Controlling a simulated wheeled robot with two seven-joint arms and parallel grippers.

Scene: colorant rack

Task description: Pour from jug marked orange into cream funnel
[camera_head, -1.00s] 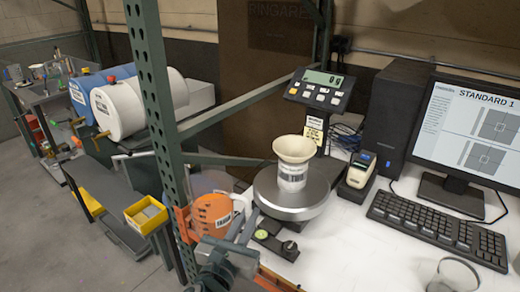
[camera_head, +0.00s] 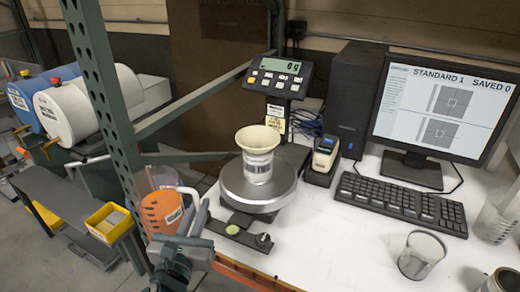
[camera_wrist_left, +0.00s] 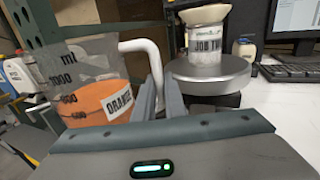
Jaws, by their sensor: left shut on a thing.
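The jug marked orange (camera_head: 162,212) is a clear measuring jug with orange liquid and a white handle. It stands near upright at the left edge of the white table, beside the green post. My left gripper (camera_head: 180,250) is shut on its handle; the wrist view shows the jug (camera_wrist_left: 100,98) left of the fingers (camera_wrist_left: 160,97). The cream funnel (camera_head: 257,139) sits in a labelled container (camera_head: 257,168) on the round scale plate (camera_head: 232,186), right of the jug and apart from it. The funnel also shows in the wrist view (camera_wrist_left: 206,14). My right gripper is not in view.
The scale display (camera_head: 279,76) reads 0 g. The green rack post (camera_head: 103,95) stands close behind and left of the jug. A small device (camera_head: 323,158), keyboard (camera_head: 400,202), monitor (camera_head: 440,105) and clear beaker (camera_head: 421,255) are to the right. The front middle of the table is clear.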

